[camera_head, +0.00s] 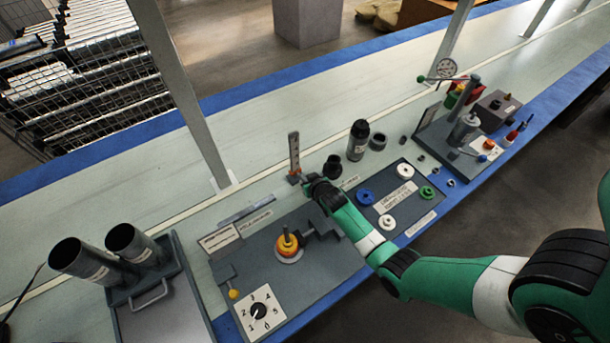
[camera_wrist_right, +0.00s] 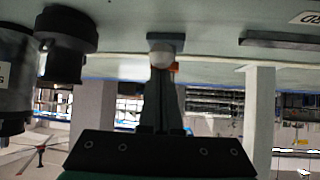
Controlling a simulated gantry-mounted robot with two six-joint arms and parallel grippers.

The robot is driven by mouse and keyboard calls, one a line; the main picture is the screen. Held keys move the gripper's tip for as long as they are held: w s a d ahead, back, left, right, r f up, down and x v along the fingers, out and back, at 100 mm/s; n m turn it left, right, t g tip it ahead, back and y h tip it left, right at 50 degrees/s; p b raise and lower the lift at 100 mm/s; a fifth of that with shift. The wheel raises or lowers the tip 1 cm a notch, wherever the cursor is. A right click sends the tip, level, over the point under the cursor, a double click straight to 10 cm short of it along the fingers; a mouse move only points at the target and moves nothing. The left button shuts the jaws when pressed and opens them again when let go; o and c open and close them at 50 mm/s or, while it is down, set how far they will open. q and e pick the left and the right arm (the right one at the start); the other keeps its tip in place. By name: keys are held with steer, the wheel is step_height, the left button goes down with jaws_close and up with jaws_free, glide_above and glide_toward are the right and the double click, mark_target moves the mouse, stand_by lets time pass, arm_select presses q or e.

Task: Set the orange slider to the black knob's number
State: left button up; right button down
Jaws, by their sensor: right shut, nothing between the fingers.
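The black knob (camera_head: 259,311) sits on a white dial plate (camera_head: 275,319) with numbers around it, at the front left of the board. I cannot tell surely which number it points to. A grey upright scale (camera_head: 294,150) stands behind the board, with the orange slider (camera_head: 292,178) low on it. My right gripper (camera_head: 307,181) is shut and empty, close beside the foot of the scale. In the right wrist view its shut fingers (camera_wrist_right: 161,75) partly hide the scale, and a bit of the orange slider (camera_wrist_right: 175,67) shows beside them. I cannot tell whether they touch.
Black round parts (camera_head: 332,166) and a dark bottle (camera_head: 358,140) stand right of the scale. Two dark tubes (camera_head: 130,244) stand in a tray at left. The bench behind the scale is clear.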

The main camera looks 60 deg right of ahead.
steer(key=shift+f, duration=0.1)
steer(key=r+p, duration=0.1)
steer(key=r, duration=0.1)
steer(key=r+p, duration=0.1)
steer(key=p, duration=0.1)
steer(key=r+p, duration=0.2)
steer(key=shift+w+d+r, duration=0.2)
steer(key=shift+w+r, duration=0.05)
steer(key=shift+r, duration=0.1)
steer(key=p+v, duration=0.3)
steer(key=v, duration=0.5)
steer(key=shift+s+a+f+p, duration=0.2)
steer(key=shift+s+f+p, duration=0.1)
steer(key=shift+s+f, duration=0.05)
steer(key=shift+w, duration=0.1)
